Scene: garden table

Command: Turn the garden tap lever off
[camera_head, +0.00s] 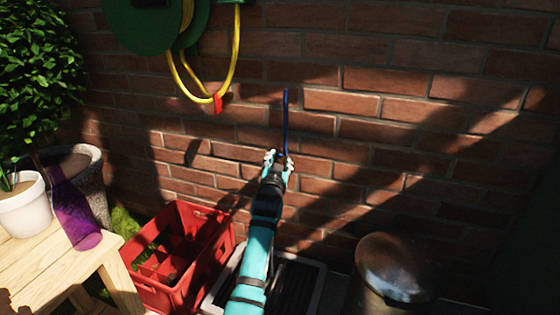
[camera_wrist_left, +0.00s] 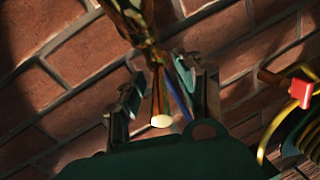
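The blue tap lever (camera_head: 285,115) stands upright against the brick wall in the head view. The tap body is hidden there behind my left gripper (camera_head: 278,163), which reaches up at the lever's lower end. In the left wrist view, the brass tap (camera_wrist_left: 157,95) hangs between the two spread fingers of my left gripper (camera_wrist_left: 158,82), its pale round spout end towards the camera. Part of the blue lever (camera_wrist_left: 178,100) shows beside the spout, close to the right-hand finger. The fingers are apart; whether one touches the tap or lever I cannot tell. My right gripper is not in view.
A yellow hose (camera_head: 236,50) on a green reel (camera_head: 150,25) hangs at upper left, with a red fitting (camera_head: 217,103). Below are a red crate (camera_head: 150,285), a wooden table (camera_head: 60,268) with a white pot (camera_head: 25,210) and purple bottle (camera_head: 75,215), and a metal bin (camera_head: 392,270).

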